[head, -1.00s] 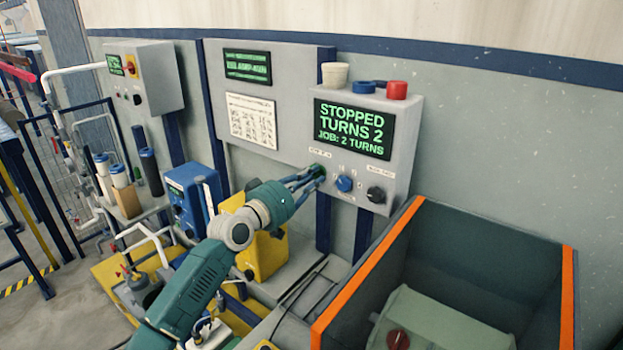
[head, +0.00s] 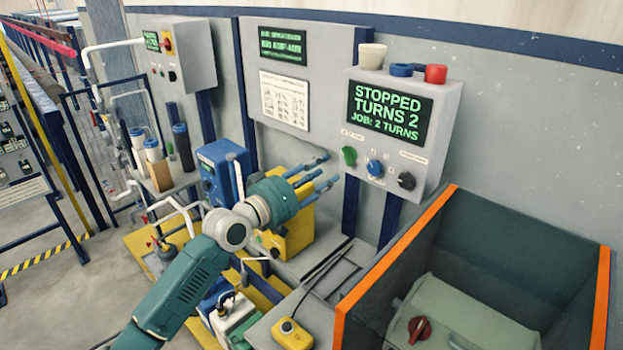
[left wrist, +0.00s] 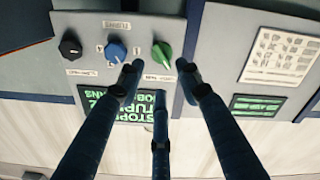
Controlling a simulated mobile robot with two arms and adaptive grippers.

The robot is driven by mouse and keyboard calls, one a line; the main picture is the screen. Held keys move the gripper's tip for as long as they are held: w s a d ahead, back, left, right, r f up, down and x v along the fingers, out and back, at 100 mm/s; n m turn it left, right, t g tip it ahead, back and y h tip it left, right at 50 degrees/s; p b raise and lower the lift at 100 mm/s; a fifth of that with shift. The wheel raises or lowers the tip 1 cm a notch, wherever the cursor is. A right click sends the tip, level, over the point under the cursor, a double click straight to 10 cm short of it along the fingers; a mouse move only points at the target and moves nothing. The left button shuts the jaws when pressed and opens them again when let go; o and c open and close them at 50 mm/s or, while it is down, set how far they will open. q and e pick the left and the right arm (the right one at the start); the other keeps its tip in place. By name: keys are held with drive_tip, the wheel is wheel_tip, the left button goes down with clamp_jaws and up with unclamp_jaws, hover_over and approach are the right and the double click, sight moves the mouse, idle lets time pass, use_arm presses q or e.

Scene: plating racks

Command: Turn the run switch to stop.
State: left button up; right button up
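The control box (head: 440,110) hangs on the wall panel, with a screen (head: 388,111) reading "STOPPED TURNS 2, JOB: 2 TURNS". Below the screen are a green knob (head: 349,156), a blue knob (head: 375,168) and a black knob (head: 406,181). The green knob (left wrist: 162,54) also shows upside down in the left wrist view, between and beyond the fingers, clear of them. My left gripper (head: 318,172) is open and empty, left of and apart from the green knob. The knob labels are too small to read surely. My right gripper is not in view.
A dark bin with orange edges (head: 392,262) stands right of the arm, below the control box. A yellow box (head: 290,235) and a blue box (head: 222,172) stand behind the arm. A yellow pendant (head: 292,334) lies on the bench. A cream, a blue and a red cap top the control box.

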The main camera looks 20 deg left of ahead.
use_arm(q)
drive_tip(key=v, duration=0.4)
idle(0.3)
